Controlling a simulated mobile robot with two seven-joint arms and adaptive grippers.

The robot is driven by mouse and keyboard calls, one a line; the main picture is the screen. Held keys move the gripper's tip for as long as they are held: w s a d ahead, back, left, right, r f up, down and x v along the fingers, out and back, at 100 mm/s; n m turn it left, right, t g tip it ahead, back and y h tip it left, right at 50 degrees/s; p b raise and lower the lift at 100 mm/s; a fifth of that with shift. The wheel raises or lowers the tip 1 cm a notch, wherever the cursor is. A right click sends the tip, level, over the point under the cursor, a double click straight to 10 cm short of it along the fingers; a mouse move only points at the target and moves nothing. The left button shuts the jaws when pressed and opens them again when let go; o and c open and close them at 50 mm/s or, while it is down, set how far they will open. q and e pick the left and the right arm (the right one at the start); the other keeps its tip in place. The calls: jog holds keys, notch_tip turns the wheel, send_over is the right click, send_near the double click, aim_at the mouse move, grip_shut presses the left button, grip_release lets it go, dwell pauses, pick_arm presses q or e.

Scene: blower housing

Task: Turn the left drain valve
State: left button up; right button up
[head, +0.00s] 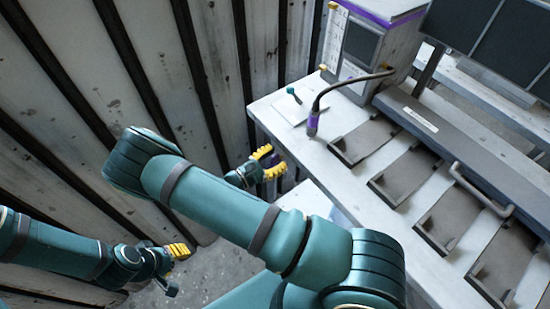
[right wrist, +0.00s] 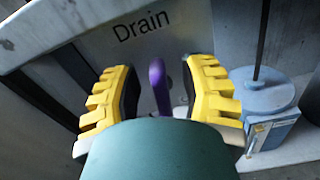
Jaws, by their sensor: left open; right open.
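A purple valve handle (right wrist: 158,85) stands below the word "Drain" on a grey panel in the right wrist view. My right gripper (right wrist: 160,95) is open, with its yellow fingers on either side of the handle. A small gap shows on each side, and the handle's lower end is hidden by my gripper's body. In the head view my right gripper (head: 268,163) is beside the bench's near left corner, with a bit of purple at its fingers. My left gripper (head: 178,250) is open and empty, low at the left, away from the bench.
A grey bench (head: 275,112) carries several dark recessed plates, a purple-ended hose (head: 312,122) and a small teal-knobbed lever (head: 293,92). A ribbed wall (head: 150,60) stands behind at the left. A pale blue fitting with a rod (right wrist: 265,100) is right of my right gripper.

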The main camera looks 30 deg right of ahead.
grip_shut()
jog(key=m, duration=0.4)
jog(key=shift+s+f, duration=0.1)
jog(key=shift+s, duration=0.15)
jog(key=m, duration=0.2)
jog(key=m+b, duration=0.1)
jog(key=m, duration=0.1)
jog(key=shift+s+f, duration=0.2)
jog(key=m, duration=0.4)
jog(key=shift+s+f+m+b, duration=0.1)
jog(key=shift+f+m+b, duration=0.1)
jog(key=shift+m+b, duration=0.1)
jog(key=shift+f+m, duration=0.2)
jog(key=shift+m, duration=1.3)
jog(key=shift+m+b, duration=0.3)
